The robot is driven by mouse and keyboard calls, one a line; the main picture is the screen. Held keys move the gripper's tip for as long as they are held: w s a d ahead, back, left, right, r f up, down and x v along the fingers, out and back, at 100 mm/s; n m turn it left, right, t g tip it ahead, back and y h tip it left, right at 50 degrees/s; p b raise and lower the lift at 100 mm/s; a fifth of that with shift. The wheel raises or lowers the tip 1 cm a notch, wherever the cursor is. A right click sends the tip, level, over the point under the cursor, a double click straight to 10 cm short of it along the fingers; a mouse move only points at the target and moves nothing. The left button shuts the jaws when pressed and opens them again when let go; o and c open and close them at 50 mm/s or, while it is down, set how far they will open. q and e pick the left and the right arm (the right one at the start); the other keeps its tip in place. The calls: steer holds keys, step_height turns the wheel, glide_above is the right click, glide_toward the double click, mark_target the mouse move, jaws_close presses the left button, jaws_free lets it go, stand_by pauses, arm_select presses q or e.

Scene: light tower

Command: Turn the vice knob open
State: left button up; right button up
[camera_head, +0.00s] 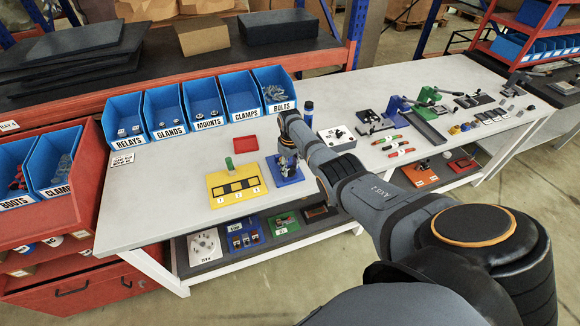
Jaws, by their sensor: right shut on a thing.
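A small metal vice stands on a blue base plate (293,180) near the front of the light grey bench. My right arm comes in from the right, and its gripper (287,158) points down over the blue plate. The right gripper is shut on the vice knob. The gripper covers most of the vice and the knob, so how far the vice is open cannot be seen. My left gripper is not in view.
A yellow board (236,198) with numbered places and a green block (229,163) lie just left of the vice. A red tray (245,144) lies behind. Blue bins (166,128) line the back edge. Tools and fixtures (372,122) stand further right.

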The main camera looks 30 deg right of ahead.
mark_target(290, 169)
steer(key=n, duration=1.2)
steer(key=shift+n, duration=0.7)
steer(key=o, duration=1.1)
steer(key=shift+o, duration=0.2)
step_height(290, 169, up, 12)
